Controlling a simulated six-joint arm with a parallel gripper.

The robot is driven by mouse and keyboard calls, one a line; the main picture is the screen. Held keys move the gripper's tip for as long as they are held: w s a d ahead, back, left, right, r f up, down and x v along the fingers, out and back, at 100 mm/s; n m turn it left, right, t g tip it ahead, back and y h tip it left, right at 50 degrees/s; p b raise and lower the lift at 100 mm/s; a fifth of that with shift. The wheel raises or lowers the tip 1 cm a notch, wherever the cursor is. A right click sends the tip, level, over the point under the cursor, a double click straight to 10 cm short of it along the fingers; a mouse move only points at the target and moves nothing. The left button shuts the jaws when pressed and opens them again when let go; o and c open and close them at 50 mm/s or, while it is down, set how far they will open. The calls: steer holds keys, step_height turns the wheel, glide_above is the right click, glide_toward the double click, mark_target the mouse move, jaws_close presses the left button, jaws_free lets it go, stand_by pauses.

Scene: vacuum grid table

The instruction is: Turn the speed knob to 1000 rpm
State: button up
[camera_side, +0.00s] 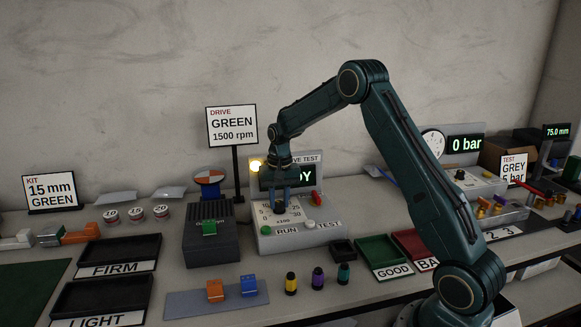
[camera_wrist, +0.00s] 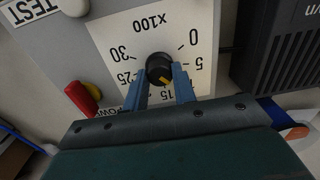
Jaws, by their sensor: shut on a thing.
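The black speed knob (camera_wrist: 153,66) sits on a white dial plate (camera_wrist: 112,32) marked 0 to 30, x100. My gripper (camera_wrist: 160,76) is shut on it, with one blue finger on each side. The knob's yellow mark points down in the wrist view, roughly toward 15. The 10 is hidden, apparently behind a finger. In the side view my gripper (camera_side: 280,203) reaches down to the dial on the drive test box (camera_side: 330,234).
A red rocker or lever (camera_wrist: 80,97) is beside the dial plate, and RUN and TEST buttons are on the box front. A dark grey finned unit (camera_side: 208,247) stands left of the box. A sign (camera_side: 232,126) behind reads "DRIVE GREEN 1500 rpm". Trays and small parts lie around.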

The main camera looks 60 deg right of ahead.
mark_target(280, 202)
steer(key=shift+r, duration=0.1)
steer(key=o, duration=1)
step_height(280, 202, up, 14)
steer(key=shift+s+d+f, duration=0.1)
steer(key=shift+s, duration=0.05)
stand_by(0.5)
